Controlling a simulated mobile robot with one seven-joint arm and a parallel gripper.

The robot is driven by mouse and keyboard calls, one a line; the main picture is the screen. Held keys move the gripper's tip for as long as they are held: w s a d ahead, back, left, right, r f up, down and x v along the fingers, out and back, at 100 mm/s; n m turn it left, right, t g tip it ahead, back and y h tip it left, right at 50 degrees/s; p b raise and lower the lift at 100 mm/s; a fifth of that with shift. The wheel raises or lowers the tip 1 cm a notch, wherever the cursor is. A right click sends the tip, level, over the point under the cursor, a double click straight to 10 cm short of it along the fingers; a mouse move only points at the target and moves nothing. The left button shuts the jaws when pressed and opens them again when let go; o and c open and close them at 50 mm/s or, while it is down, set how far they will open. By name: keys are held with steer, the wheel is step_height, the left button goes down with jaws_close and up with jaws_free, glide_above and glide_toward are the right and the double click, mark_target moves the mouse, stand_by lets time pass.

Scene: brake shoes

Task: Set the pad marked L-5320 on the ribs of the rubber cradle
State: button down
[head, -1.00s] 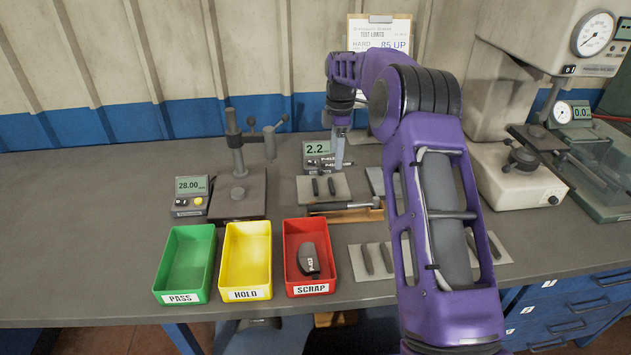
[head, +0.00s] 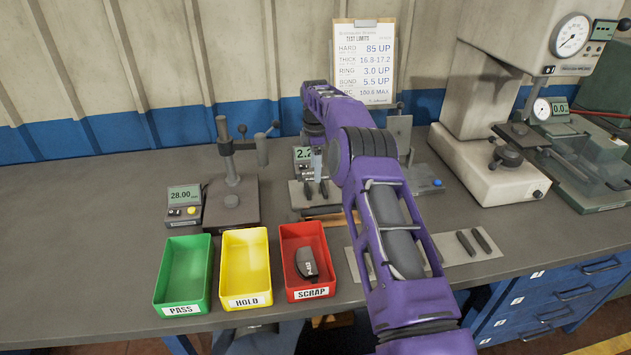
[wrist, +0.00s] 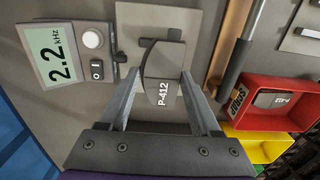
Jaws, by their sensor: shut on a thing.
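My gripper (wrist: 161,78) is shut on a dark grey pad (wrist: 165,62). The marking I read on this pad is P-412, not L-5320. In the head view my gripper (head: 317,166) points down over a grey plate (head: 297,197) with two dark upright ribs (head: 322,188), which looks like the cradle. The plate also shows behind the pad in the wrist view (wrist: 200,18). I cannot tell whether the pad touches the ribs. No pad that I can read as L-5320 shows.
A meter (wrist: 58,55) reading 2.2 kHz stands beside the plate. Green (head: 168,281), yellow (head: 232,276) and red (head: 293,269) bins stand in front; the red one holds a pad (head: 306,262). A mat (head: 447,252) with dark bars lies right.

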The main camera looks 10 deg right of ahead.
steer(key=shift+f, duration=2.2)
steer(key=shift+f, duration=0.2)
steer(key=shift+c, duration=0.5)
jaws_free()
steer(key=shift+r, duration=0.15)
step_height(320, 180, up, 12)
steer(key=shift+r+p, duration=0.1)
steer(key=shift+p, duration=0.6)
